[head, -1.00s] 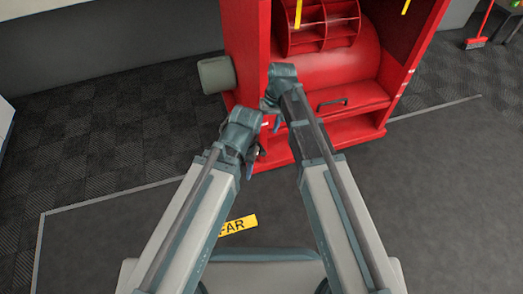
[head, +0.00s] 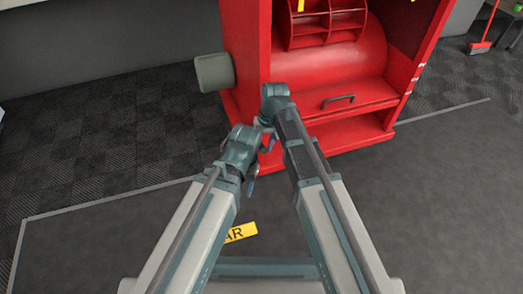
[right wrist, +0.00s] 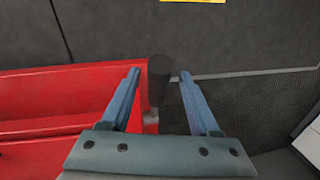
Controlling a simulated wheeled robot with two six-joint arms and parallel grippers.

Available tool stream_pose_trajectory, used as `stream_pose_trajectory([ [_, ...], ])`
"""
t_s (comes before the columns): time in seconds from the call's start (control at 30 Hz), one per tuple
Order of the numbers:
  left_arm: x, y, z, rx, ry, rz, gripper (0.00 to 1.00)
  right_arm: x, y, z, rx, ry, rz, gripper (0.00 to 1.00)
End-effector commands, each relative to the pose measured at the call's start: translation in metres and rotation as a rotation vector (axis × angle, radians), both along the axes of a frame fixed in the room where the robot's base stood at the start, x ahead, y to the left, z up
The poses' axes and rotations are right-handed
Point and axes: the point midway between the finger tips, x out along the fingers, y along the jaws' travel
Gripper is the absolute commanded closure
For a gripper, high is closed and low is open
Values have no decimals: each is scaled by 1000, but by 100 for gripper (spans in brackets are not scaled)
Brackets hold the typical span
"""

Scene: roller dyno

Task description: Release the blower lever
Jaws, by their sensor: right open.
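In the right wrist view a dark upright cylindrical grip, which looks like the blower lever (right wrist: 158,80), stands between the two blue fingers of my right gripper (right wrist: 160,74). The fingers are apart, with a gap visible on each side of the grip. A short pale stem shows under the grip, beside a red edge. In the head view my right wrist is at the front left of the red machine (head: 350,130), and the lever is hidden behind my arms. My left gripper (head: 250,184) is mostly covered by its own wrist, close to the right arm.
A grey cylinder (head: 214,73) sticks out from the machine's left side. A black handle (head: 338,101) is on its low front ledge. A yellow floor label (head: 240,232) lies between my arms. A red broom (head: 480,46) stands far right. The floor at left is clear.

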Motion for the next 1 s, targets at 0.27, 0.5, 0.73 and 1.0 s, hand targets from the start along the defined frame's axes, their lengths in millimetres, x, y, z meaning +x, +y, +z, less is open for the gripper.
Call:
stream_pose_trajectory([
  [0.27, 0, 0, 0, 0, 0, 0, 50, 0, 0, 0, 0, 0, 0, 45],
  [0.5, 0, 0, 0, 0, 0, 0, 50, 0, 0, 0, 1, 0, 0, 88],
  [0.73, 0, 0, 0, 0, 0, 0, 50, 0, 1, 0, 3, 0, 1, 100],
  [1.0, 0, 0, 0, 0, 0, 0, 50, -1, 2, 0, 5, 2, 2, 100],
])
